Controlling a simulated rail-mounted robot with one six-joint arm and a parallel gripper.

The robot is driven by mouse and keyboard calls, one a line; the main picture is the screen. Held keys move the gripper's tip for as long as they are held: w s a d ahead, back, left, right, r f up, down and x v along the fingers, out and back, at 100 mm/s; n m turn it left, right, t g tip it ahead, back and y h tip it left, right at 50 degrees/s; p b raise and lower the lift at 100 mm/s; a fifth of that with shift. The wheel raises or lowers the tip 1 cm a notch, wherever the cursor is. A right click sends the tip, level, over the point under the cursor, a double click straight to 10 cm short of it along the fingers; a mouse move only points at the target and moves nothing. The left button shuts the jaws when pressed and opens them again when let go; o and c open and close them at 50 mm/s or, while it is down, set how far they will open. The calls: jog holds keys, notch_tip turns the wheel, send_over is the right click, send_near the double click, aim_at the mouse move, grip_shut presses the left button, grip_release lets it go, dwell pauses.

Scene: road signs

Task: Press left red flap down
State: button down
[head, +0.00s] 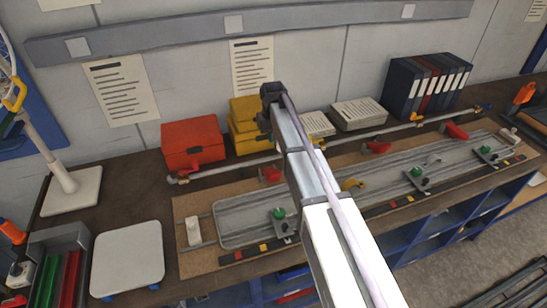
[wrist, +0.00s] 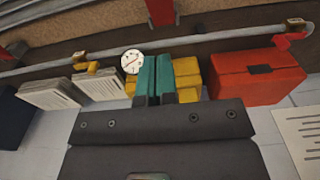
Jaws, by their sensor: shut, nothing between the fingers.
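Several red flaps stand in a row along the long grey fixture on the bench. The left red flap (head: 270,174) is beside my arm in the head view and looks raised. In the wrist view, a red flap (wrist: 161,11), likely the same one, is cut off by the top edge. Others are the middle red flap (head: 377,148) and the right red flap (head: 455,131). My gripper (head: 270,92) is high in front of the yellow boxes, apart from the flaps. In the wrist view its teal fingers (wrist: 155,76) are together and empty.
A metal rail (head: 240,163) runs behind the fixture (head: 235,222). Behind it stand a red box (head: 193,142), yellow boxes (head: 245,112), paper stacks (head: 358,113) and binders (head: 425,86). A white round dial (wrist: 131,61) shows beside the fingers. A white stool-like plate (head: 128,257) is at front left.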

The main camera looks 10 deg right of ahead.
jog(key=b, duration=1)
send_over(274, 172)
jog(key=w, duration=0.2)
jog(key=f, duration=1)
jog(key=shift+s+a+f, duration=0.15)
jog(key=shift+s+a, duration=0.1)
jog(key=shift+a, duration=0.05)
jog(key=shift+s+d+f+b, duration=0.1)
jog(key=shift+s+f+b, duration=0.25)
jog(key=shift+f+b, duration=0.25)
jog(key=shift+s+f+b, duration=0.35)
jog(key=shift+f+b, duration=0.15)
jog(key=shift+f, duration=0.05)
jog(key=shift+s+f+b, duration=0.25)
jog(key=shift+s+b, duration=0.05)
jog(key=shift+s, duration=0.1)
jog(key=shift+d, duration=0.1)
